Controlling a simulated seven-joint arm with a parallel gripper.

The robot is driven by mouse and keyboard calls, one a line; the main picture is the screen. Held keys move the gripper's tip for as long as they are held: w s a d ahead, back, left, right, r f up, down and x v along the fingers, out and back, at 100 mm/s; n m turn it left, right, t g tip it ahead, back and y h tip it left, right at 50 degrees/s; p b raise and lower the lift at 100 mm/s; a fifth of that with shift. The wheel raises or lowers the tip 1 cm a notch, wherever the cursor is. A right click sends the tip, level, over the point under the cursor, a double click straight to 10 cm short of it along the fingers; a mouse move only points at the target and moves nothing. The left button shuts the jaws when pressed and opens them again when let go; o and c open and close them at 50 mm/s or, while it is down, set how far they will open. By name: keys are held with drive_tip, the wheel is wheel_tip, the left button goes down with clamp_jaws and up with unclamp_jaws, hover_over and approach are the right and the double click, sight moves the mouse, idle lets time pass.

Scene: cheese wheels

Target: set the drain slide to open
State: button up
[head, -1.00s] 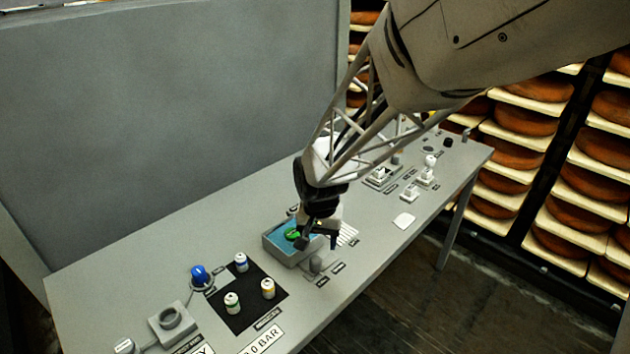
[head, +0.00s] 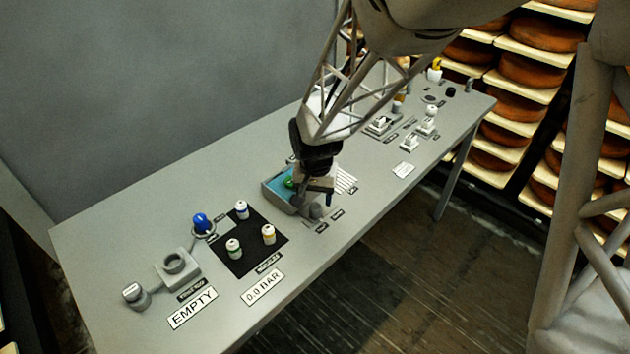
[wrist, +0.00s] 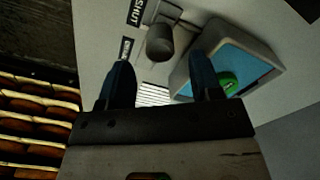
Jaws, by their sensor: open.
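The drain slide's round grey knob (head: 316,211) stands at the front side of a small basin on the grey bench. In the wrist view the knob (wrist: 160,43) sits on a short track beside a SHUT label (wrist: 137,11) and a second label (wrist: 126,49) too small to read. Its base appears nearer the SHUT label. My gripper (head: 314,199) is open and points down, just above the knob. In the wrist view my gripper (wrist: 160,74) has its fingers apart, with the knob framed in line with the gap; I cannot tell whether they touch it.
The blue-floored basin (head: 270,191) with a green item (head: 288,183) is close to the fingers. White fittings (head: 410,142) stand farther right.

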sight(315, 206)
drive_tip(key=shift+f, duration=2.35)
